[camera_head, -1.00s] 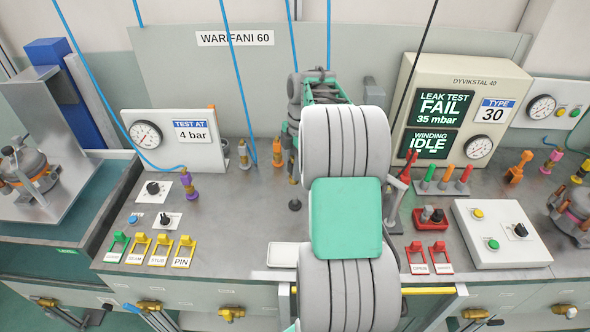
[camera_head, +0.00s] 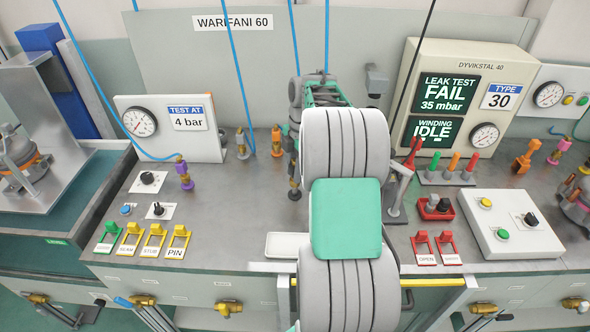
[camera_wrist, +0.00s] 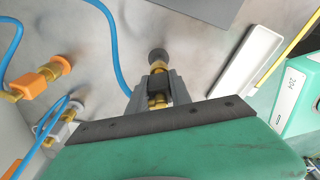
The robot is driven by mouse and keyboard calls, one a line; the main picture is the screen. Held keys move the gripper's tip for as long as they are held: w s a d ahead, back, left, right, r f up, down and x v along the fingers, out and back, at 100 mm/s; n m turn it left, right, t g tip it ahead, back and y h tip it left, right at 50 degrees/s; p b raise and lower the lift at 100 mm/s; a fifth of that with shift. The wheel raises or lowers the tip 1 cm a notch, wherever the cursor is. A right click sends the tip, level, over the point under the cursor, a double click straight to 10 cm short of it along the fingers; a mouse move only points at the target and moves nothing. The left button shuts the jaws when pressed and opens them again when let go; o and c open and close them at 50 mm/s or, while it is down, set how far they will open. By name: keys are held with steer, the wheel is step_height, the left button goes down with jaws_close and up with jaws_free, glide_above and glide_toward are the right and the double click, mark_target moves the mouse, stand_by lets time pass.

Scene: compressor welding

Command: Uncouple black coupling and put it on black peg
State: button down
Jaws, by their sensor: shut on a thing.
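My gripper (camera_wrist: 159,78) is shut on the black coupling (camera_wrist: 157,92), a dark band with brass fittings at its ends. In the wrist view its far brass end meets the round dark black peg (camera_wrist: 157,54). I cannot tell how far it sits on the peg. In the head view my gripper (camera_head: 293,176) points down at the bench behind my arm. The coupling's lower end (camera_head: 294,194) shows just above or at the bench top, where it covers the peg.
An orange coupling (camera_head: 277,139) and a pale one (camera_head: 242,143) stand behind, left of my gripper. A purple one (camera_head: 184,174) is farther left. Blue hoses hang close to my arm. A white tray (camera_head: 287,246) lies in front. Bare bench (camera_head: 230,205) lies to the left.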

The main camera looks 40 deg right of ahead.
steer(key=shift+f, duration=0.15)
steer(key=shift+f+b, duration=1)
steer(key=c, duration=1.1)
jaws_free()
steer(key=r, duration=0.5)
steer(key=d+r, duration=0.1)
steer(key=r, duration=0.1)
steer(key=shift+r+p, duration=0.35)
steer(key=shift+p, duration=0.05)
steer(key=shift+a, duration=0.1)
